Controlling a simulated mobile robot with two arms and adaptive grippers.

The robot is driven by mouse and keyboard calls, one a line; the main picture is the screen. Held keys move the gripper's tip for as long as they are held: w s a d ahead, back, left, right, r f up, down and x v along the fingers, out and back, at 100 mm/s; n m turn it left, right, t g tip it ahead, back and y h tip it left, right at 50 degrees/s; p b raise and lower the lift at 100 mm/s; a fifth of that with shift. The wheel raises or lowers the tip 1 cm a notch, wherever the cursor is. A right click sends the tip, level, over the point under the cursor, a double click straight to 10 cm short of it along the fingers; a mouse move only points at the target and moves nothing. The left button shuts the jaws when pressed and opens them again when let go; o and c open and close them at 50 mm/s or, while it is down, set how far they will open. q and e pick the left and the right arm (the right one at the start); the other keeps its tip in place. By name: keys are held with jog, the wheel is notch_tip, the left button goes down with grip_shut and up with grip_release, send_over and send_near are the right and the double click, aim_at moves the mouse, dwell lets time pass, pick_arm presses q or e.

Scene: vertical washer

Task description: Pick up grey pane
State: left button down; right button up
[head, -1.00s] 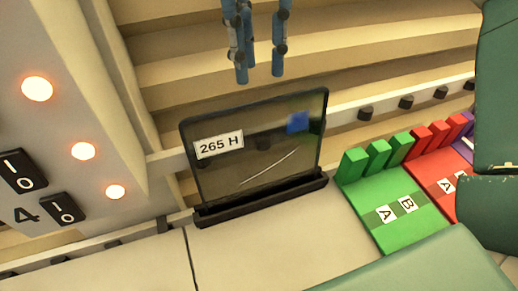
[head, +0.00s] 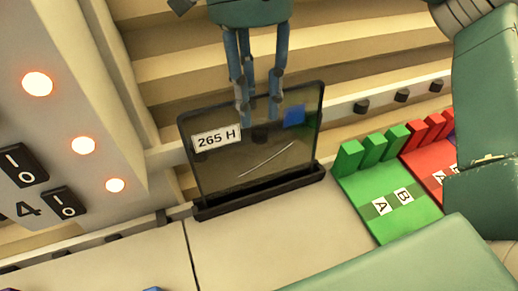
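The grey pane (head: 225,165) is a dark, see-through sheet with a black frame. It stands upright, slightly tilted in the picture, in a black slotted holder (head: 262,196). It bears a white "265 H" label, a blue square and a pale scratch-like line. My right gripper (head: 258,122) points down from the top at the pane's upper edge. Its blue-grey fingers are spread apart. The lower finger parts overlap the pane and look dimmed through it; I cannot tell whether any finger is in front of it or touching. My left gripper is out of view.
A light counter (head: 280,235) carries the holder. Right of it lie a green block set (head: 390,203) marked A and B and a red one (head: 432,165). A pale panel (head: 60,120) with round lights and switches stands at left. Beige ledges are behind.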

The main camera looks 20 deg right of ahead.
grip_shut()
jog(key=shift+w+r, duration=0.1)
jog(key=shift+r, duration=0.1)
